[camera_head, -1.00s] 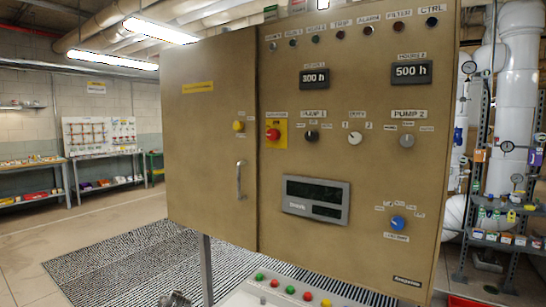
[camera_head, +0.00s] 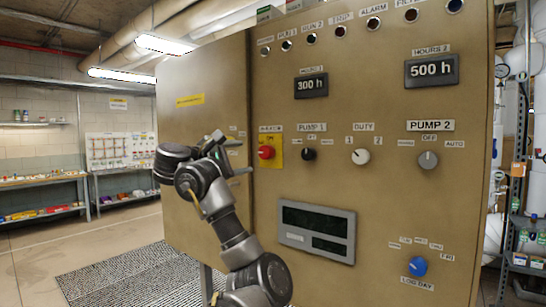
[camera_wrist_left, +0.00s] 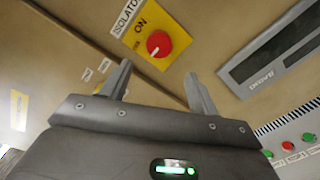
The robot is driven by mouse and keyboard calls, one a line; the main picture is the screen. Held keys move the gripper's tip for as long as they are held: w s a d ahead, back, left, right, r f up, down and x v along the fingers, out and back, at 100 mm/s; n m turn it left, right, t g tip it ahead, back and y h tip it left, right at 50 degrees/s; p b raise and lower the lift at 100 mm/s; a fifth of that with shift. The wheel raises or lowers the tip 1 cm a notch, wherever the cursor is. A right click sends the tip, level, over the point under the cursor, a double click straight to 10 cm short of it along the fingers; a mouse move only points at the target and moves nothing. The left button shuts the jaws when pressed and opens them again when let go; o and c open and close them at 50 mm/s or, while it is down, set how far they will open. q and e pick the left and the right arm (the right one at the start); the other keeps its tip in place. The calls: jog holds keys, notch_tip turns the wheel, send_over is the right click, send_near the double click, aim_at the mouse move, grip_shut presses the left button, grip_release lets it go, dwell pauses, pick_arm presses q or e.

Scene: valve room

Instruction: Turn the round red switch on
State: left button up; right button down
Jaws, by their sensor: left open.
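The round red switch (camera_head: 266,153) sits on a yellow plate on the tan control cabinet, left of the Pump 1 knob. In the left wrist view the red switch (camera_wrist_left: 159,44) shows on its yellow plate with the word ON, beyond the fingertips. My left gripper (camera_head: 243,156) is raised in front of the cabinet, just left of the switch. In the left wrist view my left gripper (camera_wrist_left: 158,72) has its two fingers apart with nothing between them. The gap to the switch is hard to judge. My right gripper does not show.
Close by are the black Pump 1 knob (camera_head: 309,155), the white duty knob (camera_head: 361,156), the grey Pump 2 knob (camera_head: 428,159) and a blue knob (camera_head: 418,266). A display panel (camera_head: 317,232) lies below. Shelves (camera_head: 40,181) stand far left, clear of the cabinet.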

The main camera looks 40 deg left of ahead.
aim_at(263, 153)
pick_arm(q)
jog(key=w+p, duration=0.1)
jog(key=w+d+r, duration=0.1)
jog(key=w, duration=0.1)
jog(key=w+p, duration=0.1)
jog(key=shift+w+d+r+p, duration=0.15)
jog(key=shift+w+d+p, duration=0.2)
jog(key=shift+w, duration=0.05)
jog(key=shift+w+a+f, duration=0.1)
jog(key=shift+w+f, duration=0.05)
jog(key=shift+w, duration=0.45)
jog(key=shift+w+f, duration=0.1)
jog(key=shift+w, duration=0.45)
jog(key=shift+w+a+p, duration=0.55)
jog(key=shift+w+p, duration=0.05)
jog(key=shift+w+d, duration=0.3)
jog(key=shift+w+f, duration=0.15)
jog(key=shift+w, duration=0.05)
jog(key=shift+s+a, duration=0.2)
jog(key=shift+s, duration=0.05)
jog(key=c, duration=0.7)
jog(key=shift+c, duration=1.2)
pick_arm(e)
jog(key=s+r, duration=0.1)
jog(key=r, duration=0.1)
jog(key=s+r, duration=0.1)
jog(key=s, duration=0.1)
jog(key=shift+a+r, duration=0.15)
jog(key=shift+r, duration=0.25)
